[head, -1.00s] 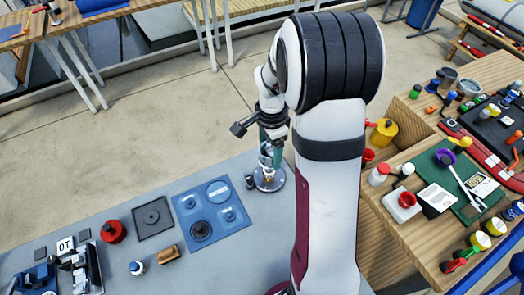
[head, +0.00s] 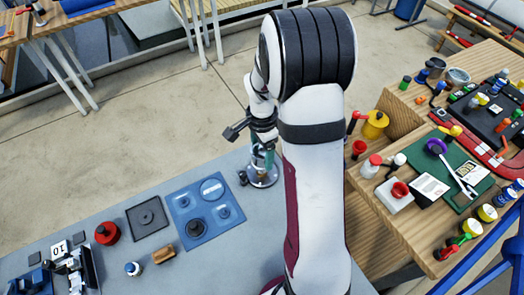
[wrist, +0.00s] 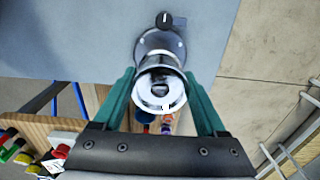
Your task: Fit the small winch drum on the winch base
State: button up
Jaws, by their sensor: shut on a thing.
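My gripper (wrist: 162,92) is shut on the small winch drum (wrist: 160,92), a shiny silver cylinder seen from its open end in the wrist view. Its green fingers are on either side of the drum. The winch base (head: 264,180) is a round shiny metal piece at the table's far right edge. In the wrist view a round silver flange (wrist: 156,42) shows directly beyond the drum. In the head view my gripper (head: 261,158) is right above the base. My fingers hide much of the drum there, and I cannot tell whether drum and base touch.
A small black knob (wrist: 164,19) stands beside the base. On the grey table (head: 258,225) are a blue tray (head: 178,204), a dark square plate (head: 148,218), a red round piece (head: 107,233) and a brown block (head: 163,254). A cluttered wooden bench (head: 399,157) stands right.

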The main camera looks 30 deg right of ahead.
jog(key=shift+f, duration=2.7)
dwell(0.5)
jog(key=o, duration=1.6)
jog(key=shift+c, duration=0.2)
jog(key=shift+r, duration=4.2)
jog(key=s+a+r+n, duration=0.5)
jog(key=s+a+r, duration=0.3)
jog(key=s+a+r+n+y, duration=0.1)
jog(key=s+a+n, duration=0.2)
jog(key=s, duration=0.4)
jog(key=s+a+r+n, duration=0.1)
jog(key=s+a+n, duration=0.3)
jog(key=s, duration=0.3)
jog(key=shift+a+r+y, duration=0.35)
jog(key=shift+a+y, duration=0.05)
jog(key=shift+a, duration=0.1)
